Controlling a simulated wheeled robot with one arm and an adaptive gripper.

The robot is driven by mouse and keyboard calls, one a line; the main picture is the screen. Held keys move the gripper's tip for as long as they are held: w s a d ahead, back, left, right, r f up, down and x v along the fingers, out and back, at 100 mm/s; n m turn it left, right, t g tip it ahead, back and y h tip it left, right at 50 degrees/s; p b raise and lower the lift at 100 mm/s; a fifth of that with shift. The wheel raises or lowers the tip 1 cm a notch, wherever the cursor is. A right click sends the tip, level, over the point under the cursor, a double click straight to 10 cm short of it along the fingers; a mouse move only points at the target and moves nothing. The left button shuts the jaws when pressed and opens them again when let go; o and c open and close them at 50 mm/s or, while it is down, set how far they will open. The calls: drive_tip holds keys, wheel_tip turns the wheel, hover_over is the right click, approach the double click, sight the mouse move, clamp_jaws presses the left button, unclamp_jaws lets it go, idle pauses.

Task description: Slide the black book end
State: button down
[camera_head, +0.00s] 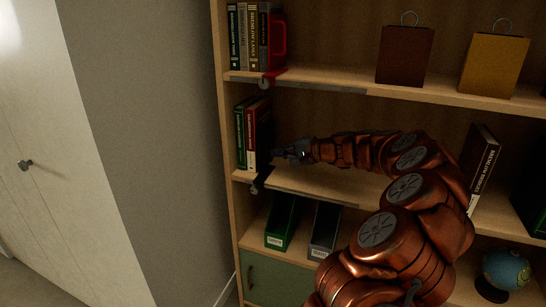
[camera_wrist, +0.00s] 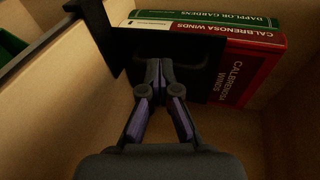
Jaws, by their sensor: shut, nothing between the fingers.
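The black book end (camera_head: 264,124) stands upright on the middle shelf, on the right side of a green book (camera_head: 240,135) and a red book (camera_head: 251,140). In the wrist view its dark plate (camera_wrist: 128,46) lies in front of the red book (camera_wrist: 245,75), and its black clip is over the shelf's front edge. My gripper (camera_head: 279,152) is on the right side of the book end, fingers pointing at its plate. In the wrist view the shut, empty fingertips (camera_wrist: 156,64) are at or very near the plate; contact is unclear.
The middle shelf (camera_head: 325,184) is mostly bare under my arm, with a leaning dark book (camera_head: 480,158) at right. A red book end (camera_head: 275,45) and books stand on the shelf above. Green and grey file boxes (camera_head: 282,222) stand below.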

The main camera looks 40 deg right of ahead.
drive_tip(key=shift+w+a, duration=0.15)
drive_tip(key=shift+w, duration=0.1)
idle(0.3)
